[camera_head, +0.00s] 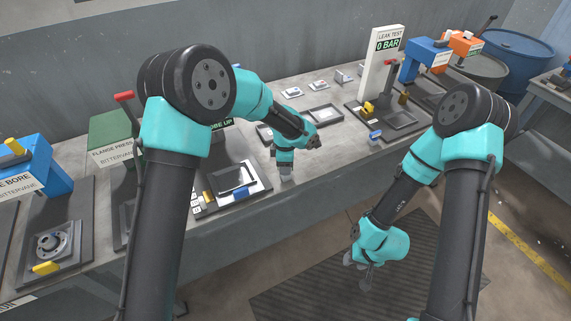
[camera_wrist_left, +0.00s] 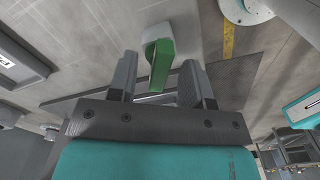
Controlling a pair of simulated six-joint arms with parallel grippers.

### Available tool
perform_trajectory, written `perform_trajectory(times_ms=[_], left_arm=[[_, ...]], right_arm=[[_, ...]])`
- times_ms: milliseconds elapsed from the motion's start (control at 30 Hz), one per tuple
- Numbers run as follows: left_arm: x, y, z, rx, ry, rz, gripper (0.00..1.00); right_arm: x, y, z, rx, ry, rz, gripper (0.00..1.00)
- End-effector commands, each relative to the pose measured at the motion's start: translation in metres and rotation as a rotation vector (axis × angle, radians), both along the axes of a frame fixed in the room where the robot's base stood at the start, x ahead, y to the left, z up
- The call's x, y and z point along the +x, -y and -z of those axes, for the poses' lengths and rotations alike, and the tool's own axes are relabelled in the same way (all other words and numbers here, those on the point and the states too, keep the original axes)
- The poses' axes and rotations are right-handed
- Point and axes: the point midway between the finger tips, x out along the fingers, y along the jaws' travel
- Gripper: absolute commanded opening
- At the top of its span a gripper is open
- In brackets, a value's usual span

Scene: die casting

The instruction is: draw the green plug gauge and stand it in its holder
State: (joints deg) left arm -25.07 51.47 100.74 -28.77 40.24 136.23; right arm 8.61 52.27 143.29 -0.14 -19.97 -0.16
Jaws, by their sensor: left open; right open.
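The green plug gauge (camera_wrist_left: 161,66) shows in the left wrist view between the two fingers of my left gripper (camera_wrist_left: 158,78), with a pale grey round piece (camera_wrist_left: 157,33) at its far end. The fingers are open and I see gaps on both sides of the green part. In the head view my left gripper (camera_head: 286,174) points down near the front edge of the bench; the green gauge is hidden there. My right gripper (camera_head: 364,272) is open and empty, hanging in front of the bench above the floor mat. I cannot make out the gauge's holder for certain.
A dark station with a blue-handled piece (camera_head: 240,191) lies left of my left gripper. A green press (camera_head: 113,137) and a blue machine (camera_head: 42,167) stand further left. The leak test panel (camera_head: 383,65) stands at the right. Shallow trays (camera_head: 325,114) lie behind my left gripper.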

Motion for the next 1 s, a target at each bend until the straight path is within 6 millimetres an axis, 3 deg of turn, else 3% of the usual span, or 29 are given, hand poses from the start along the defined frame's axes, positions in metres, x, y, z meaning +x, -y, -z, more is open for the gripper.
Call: perform_trajectory(times_ms=[267, 467, 1000], left_arm=[[0.000, 0.000, -0.001, 0.000, 0.000, 0.000, 0.45], [0.000, 0.001, -0.018, -0.001, 0.002, -0.001, 0.45], [0.000, 0.000, -0.118, -0.002, 0.003, 0.000, 0.45]], right_arm=[[0.000, 0.000, 0.000, 0.000, 0.000, 0.000, 0.43], [0.000, 0.000, 0.000, 0.000, 0.000, 0.000, 0.43], [0.000, 0.000, 0.000, 0.000, 0.000, 0.000, 0.43]])
